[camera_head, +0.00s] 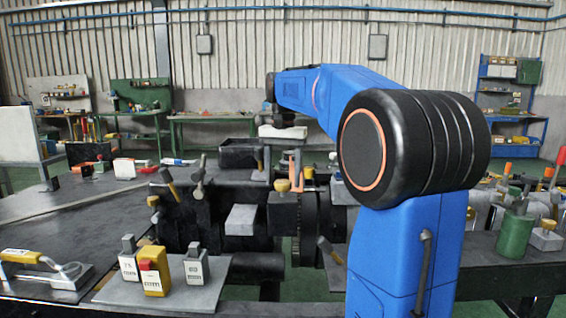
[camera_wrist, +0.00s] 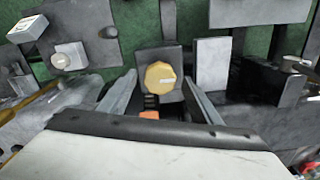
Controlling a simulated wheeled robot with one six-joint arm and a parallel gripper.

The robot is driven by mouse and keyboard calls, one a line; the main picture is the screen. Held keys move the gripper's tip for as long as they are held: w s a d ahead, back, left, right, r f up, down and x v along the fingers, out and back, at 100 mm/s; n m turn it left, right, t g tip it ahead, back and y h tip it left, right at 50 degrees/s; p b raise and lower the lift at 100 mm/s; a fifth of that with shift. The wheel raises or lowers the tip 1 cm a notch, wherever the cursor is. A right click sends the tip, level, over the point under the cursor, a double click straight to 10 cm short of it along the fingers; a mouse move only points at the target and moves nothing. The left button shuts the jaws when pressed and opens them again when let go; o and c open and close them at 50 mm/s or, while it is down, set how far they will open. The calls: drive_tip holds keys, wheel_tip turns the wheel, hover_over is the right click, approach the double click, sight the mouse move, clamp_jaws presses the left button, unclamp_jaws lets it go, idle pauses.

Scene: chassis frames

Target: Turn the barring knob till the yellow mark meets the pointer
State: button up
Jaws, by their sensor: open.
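The barring knob, a yellow many-sided knob (camera_wrist: 160,77), sits on a dark block (camera_wrist: 155,55) in the wrist view, with a short pale mark right of its middle. In the head view the knob (camera_head: 282,185) tops the dark block (camera_head: 283,213). My gripper (camera_wrist: 160,80) is open, with one grey finger on each side of the knob and a gap on both sides. In the head view my gripper (camera_head: 282,170) points down from above the knob. A small orange piece (camera_wrist: 149,114) shows below the knob; I cannot tell if it is the pointer.
A pale block (camera_head: 241,219) stands left of the knob's block, and a dark ribbed wheel (camera_head: 309,215) stands right of it. Several levers rise behind. A grey board (camera_head: 125,292) with small weights lies front left. A green canister (camera_head: 515,235) is at right.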

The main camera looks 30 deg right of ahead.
sight(283, 182)
wheel_tip(283, 182, up, 17)
idle(0.6)
drive_tip(key=shift+r, duration=0.1)
idle(0.3)
